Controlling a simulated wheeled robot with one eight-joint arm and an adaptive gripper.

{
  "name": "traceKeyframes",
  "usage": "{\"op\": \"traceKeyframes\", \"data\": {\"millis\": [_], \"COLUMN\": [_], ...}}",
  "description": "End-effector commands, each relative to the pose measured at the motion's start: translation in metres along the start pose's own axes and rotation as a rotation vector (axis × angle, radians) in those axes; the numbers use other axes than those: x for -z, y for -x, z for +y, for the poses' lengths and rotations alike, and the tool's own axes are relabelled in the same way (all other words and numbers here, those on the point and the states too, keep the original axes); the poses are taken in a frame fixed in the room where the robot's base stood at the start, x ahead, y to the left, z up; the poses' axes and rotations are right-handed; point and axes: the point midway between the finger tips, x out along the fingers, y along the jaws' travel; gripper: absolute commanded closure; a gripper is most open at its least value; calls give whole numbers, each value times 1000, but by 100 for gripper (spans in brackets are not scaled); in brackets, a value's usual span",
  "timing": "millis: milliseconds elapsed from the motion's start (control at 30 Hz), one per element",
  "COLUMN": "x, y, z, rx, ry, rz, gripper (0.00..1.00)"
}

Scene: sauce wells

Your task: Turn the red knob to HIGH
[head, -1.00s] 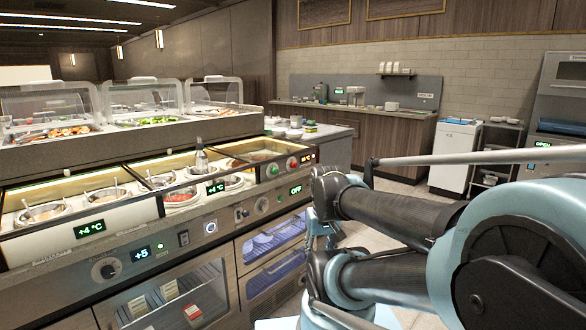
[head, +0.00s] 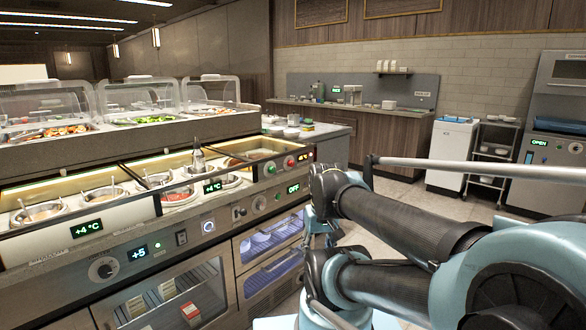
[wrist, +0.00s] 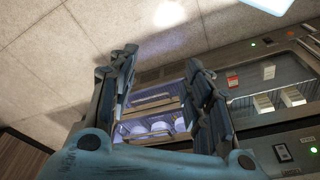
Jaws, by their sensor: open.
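A small red round control (head: 290,162), which looks like the red knob, sits on the right end of the sauce counter's upper front panel. A green round one (head: 271,169) is to its left, and a small lit display (head: 305,156) is to its right. Any HIGH marking or pointer is too small to read. My gripper (wrist: 162,68) is open and empty in the wrist view. Its two dark fingers are spread in front of the floor and the lower cabinet, and the red knob cannot be made out there. In the head view I cannot clearly make out the fingers.
Sauce wells (head: 100,193) line the top. Glass-fronted cabinets (head: 180,297) are below. Floor is clear towards the white bin (head: 450,153).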

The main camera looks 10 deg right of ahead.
Motion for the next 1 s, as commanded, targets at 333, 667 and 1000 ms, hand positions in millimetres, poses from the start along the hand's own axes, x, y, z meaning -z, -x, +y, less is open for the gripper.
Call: {"op": "traceKeyframes", "data": {"millis": [333,667,1000], "x": [53,129,212], "y": [8,16,21], "z": [-27,-46,-45], "rx": [169,360,519], "ry": [52,115,171], "rz": [48,165,342], "gripper": [54,54,54]}}
